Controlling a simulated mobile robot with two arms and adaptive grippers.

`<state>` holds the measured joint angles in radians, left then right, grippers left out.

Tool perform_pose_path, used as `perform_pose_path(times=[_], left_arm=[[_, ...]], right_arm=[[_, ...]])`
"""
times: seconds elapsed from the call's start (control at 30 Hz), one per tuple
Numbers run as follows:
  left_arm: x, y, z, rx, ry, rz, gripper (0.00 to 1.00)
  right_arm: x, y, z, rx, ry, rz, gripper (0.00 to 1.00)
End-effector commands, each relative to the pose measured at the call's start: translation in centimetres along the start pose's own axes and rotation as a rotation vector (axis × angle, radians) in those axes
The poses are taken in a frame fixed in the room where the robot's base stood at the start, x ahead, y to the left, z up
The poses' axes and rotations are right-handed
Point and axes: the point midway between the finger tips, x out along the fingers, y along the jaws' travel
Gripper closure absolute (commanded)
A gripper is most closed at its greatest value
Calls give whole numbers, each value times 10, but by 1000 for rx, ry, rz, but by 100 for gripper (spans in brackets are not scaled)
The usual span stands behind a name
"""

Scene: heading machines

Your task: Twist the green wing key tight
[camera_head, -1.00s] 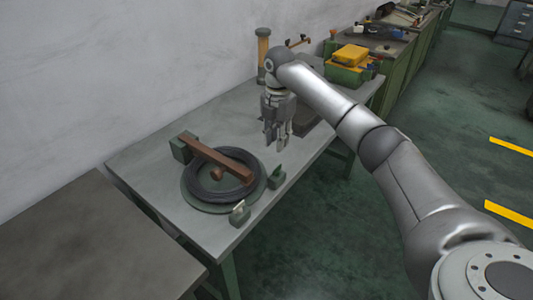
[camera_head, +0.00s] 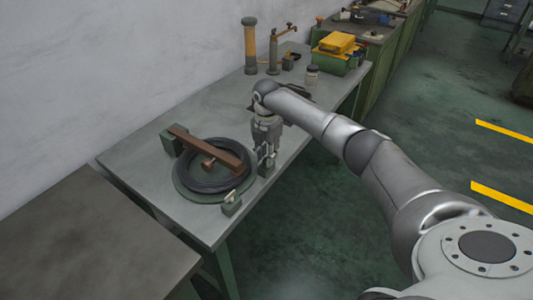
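A round dark green fixture (camera_head: 183,193) with a black ring (camera_head: 205,185) sits on the grey table, with a brown bar (camera_head: 208,150) across it. Two small green blocks stand at its right side. The nearer block (camera_head: 231,207) carries a pale wing-shaped key (camera_head: 230,196). My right gripper (camera_head: 265,157) points down at the farther block (camera_head: 266,170). Its fingers look apart, just above or around the top of that block. The green wing key there is mostly hidden by the fingers, and I cannot tell whether they touch it. My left gripper is out of view.
A yellow box on a green case (camera_head: 338,43), a small jar (camera_head: 312,75) and a tall tan cylinder (camera_head: 250,45) stand toward the table's far end. A bare bench (camera_head: 80,240) is at the lower left.

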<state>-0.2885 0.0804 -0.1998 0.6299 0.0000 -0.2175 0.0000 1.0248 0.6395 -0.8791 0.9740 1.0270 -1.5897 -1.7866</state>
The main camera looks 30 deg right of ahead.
Motion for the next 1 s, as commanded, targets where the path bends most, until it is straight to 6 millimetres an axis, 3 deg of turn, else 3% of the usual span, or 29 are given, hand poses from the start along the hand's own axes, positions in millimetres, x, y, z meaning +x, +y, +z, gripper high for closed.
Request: perform_pose_path(times=[0.13,0.33,0.73,1.0], left_arm=[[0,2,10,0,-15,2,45],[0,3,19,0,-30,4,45],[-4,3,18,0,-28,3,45],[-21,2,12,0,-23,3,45]], right_arm=[[0,0,0,0,0,0,76],[0,0,0,0,0,0,100],[-2,0,0,26,1,-1,100],[-4,0,-1,170,3,-2,100]])
